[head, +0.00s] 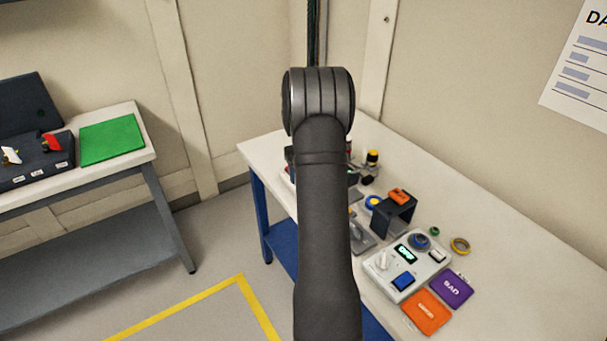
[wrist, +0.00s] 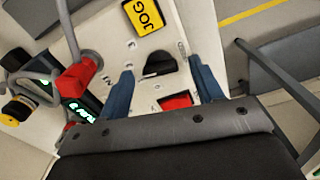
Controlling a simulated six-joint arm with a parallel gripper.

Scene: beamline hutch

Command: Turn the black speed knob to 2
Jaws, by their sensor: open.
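The black speed knob (wrist: 160,64) shows in the wrist view, on a white panel (wrist: 118,42) with small printed marks around it. I cannot read its setting surely. My gripper (wrist: 162,68) is open, with one blue finger on each side of the knob. The fingers look apart from it, with gaps on both sides, though depth is hard to judge. In the head view my own arm hides the gripper and the knob.
Near the knob are a yellow JOG button (wrist: 145,16), a red button (wrist: 176,101) and a lit green display (wrist: 82,114). A red part (wrist: 76,78) with grey tubing stands close to the left finger. In the head view, another control box (head: 408,262) stands on the bench.

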